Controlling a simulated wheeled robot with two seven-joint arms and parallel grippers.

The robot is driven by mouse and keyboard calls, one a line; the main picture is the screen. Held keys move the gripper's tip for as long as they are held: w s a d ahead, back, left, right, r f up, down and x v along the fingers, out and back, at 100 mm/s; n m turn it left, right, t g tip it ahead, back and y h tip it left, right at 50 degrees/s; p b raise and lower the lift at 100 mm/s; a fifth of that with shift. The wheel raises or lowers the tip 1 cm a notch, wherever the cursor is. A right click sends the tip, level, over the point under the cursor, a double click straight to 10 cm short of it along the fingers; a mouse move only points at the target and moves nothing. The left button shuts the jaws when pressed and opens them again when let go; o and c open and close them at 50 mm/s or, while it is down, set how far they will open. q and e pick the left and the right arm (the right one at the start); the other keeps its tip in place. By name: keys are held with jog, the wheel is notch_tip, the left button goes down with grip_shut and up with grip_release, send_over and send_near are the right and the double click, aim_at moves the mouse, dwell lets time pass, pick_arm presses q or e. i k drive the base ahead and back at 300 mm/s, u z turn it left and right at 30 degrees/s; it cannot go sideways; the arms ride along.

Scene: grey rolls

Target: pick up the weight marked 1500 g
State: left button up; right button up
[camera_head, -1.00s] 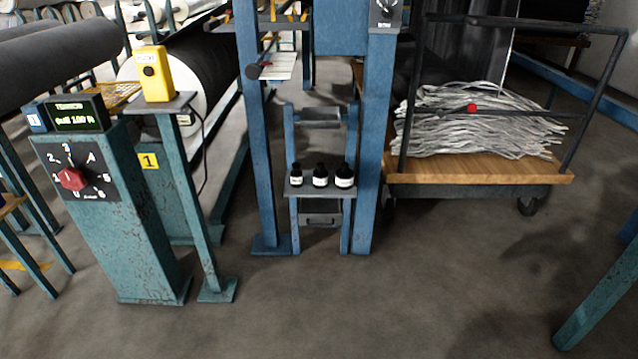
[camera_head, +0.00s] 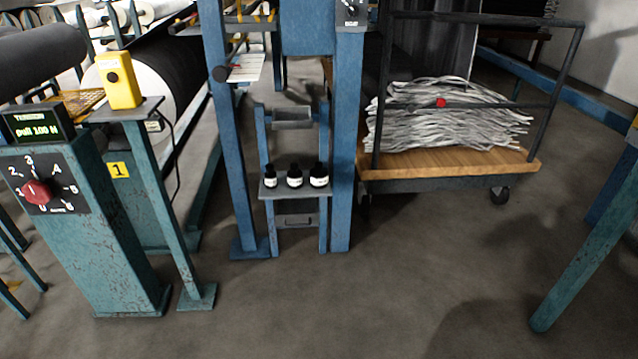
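Three black weights with white labels stand upright in a row on a small grey shelf (camera_head: 290,191) of the blue frame. They are the left weight (camera_head: 270,177), the middle weight (camera_head: 294,177) and the right weight (camera_head: 318,176). The right one looks slightly larger. The labels are too small to read, so I cannot tell which is marked 1500 g. Neither of my grippers is in view.
A teal control post (camera_head: 85,230) with a red knob and a stand with a yellow box (camera_head: 119,80) are at left. A cart (camera_head: 450,172) with grey strands stands right of the frame. A teal leg (camera_head: 590,245) is at far right. The floor (camera_head: 350,310) in front is clear.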

aim_at(318, 174)
jog(key=k, duration=0.6)
jog(key=u, duration=0.95)
jog(key=i, duration=2.1)
jog(key=z, duration=0.7)
jog(key=i, duration=0.35)
jog(key=z, duration=0.4)
